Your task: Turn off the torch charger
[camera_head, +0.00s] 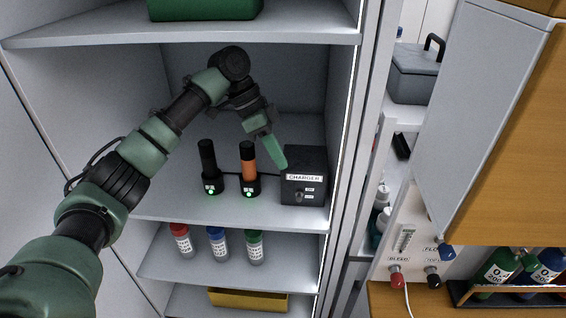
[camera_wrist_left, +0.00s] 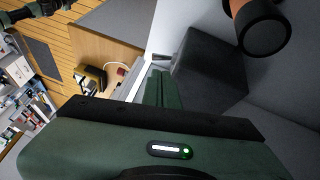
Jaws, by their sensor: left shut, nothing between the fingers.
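The torch charger (camera_head: 304,178) is a dark box labelled CHARGER on the right of a cabinet shelf. Small light labels or switches show on its front, too small to read their setting. A black torch (camera_head: 208,160) and an orange torch (camera_head: 248,165) stand upright in docks with green lights to its left. My left gripper (camera_head: 281,163) is shut and empty, its tips at the charger's upper left edge; I cannot tell whether they touch. In the left wrist view the shut fingers (camera_wrist_left: 158,88) point beside the charger box (camera_wrist_left: 208,72), with the orange torch (camera_wrist_left: 262,22) above.
The upper shelf (camera_head: 200,38) bears a green case (camera_head: 205,8). The lower shelf holds several capped bottles (camera_head: 217,244), with a yellow tray (camera_head: 248,299) below. The cabinet's right wall (camera_head: 345,130) is close to the charger. A panel with knobs (camera_head: 397,277) stands outside, right.

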